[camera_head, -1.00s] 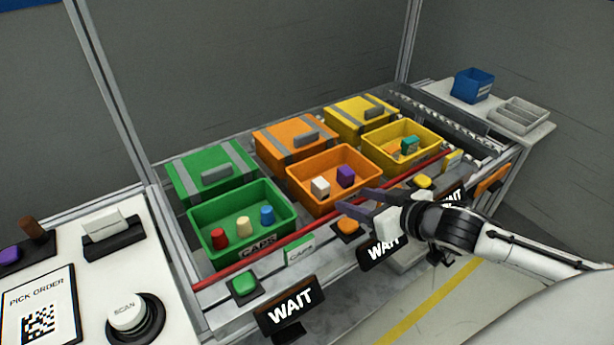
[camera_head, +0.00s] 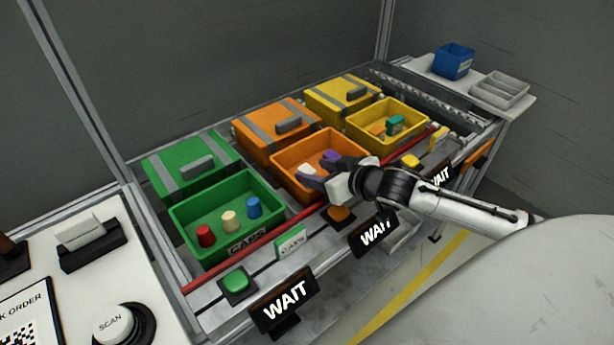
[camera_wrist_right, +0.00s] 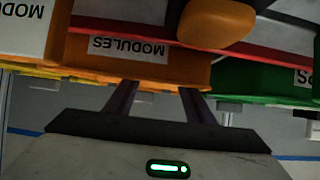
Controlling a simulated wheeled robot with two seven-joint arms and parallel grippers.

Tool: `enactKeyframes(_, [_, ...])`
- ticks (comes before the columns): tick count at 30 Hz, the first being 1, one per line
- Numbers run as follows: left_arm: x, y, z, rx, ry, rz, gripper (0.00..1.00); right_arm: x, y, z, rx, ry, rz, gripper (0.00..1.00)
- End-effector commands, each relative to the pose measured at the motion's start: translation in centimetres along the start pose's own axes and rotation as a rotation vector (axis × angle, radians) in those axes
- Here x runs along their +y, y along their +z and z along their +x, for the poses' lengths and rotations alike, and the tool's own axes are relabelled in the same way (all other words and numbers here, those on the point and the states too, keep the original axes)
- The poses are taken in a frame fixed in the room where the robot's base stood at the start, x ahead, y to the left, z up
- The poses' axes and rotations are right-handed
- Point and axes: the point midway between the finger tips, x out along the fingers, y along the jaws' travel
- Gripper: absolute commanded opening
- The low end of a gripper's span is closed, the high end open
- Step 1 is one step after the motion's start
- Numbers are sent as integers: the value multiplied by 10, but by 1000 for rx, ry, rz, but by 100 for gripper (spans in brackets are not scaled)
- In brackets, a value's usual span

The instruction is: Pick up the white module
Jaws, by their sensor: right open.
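The white module (camera_head: 308,168) lies in the open orange bin (camera_head: 290,186), partly hidden by my right gripper's fingers. A purple module (camera_head: 331,155) is beside it in the same bin. My right gripper (camera_head: 317,171) is open, with its dark fingers over the front rim of the orange bin, close to the white module. I cannot tell if they touch it. In the right wrist view the two fingers (camera_wrist_right: 157,95) are apart below the bin's "MODULES" label (camera_wrist_right: 128,50); neither module shows there. My left gripper is not in view.
A green bin (camera_head: 188,242) with red, cream and blue caps stands to the left. A yellow bin (camera_head: 365,147) stands to the right. A red rail (camera_head: 308,212) runs along the bin fronts. An orange button (camera_head: 341,214) and "WAIT" signs (camera_head: 285,303) sit before it.

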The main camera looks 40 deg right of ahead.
Motion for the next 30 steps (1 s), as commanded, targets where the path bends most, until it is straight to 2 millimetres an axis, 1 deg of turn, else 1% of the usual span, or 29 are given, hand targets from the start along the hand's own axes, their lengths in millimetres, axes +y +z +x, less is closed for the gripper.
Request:
enactKeyframes(3, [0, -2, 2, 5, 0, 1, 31, 1, 1, 18, 2, 1, 2, 49])
enactKeyframes(6, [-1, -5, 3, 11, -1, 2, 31, 0, 2, 32, 2, 0, 2, 49])
enactKeyframes(9, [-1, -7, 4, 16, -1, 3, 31, 0, 3, 40, 1, 0, -1, 49])
enactKeyframes(12, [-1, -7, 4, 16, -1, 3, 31, 0, 2, 44, 1, -1, -1, 49])
enactKeyframes(18, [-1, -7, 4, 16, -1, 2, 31, 0, 3, 44, 0, -1, -1, 49])
enactKeyframes(26, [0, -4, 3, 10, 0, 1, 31, 0, 3, 44, 0, -1, -1, 5])
enactKeyframes(27, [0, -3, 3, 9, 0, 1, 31, 0, 3, 44, 1, -1, -1, 4])
enactKeyframes(30, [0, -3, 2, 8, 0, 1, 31, 0, 3, 44, 0, -1, -1, 4])
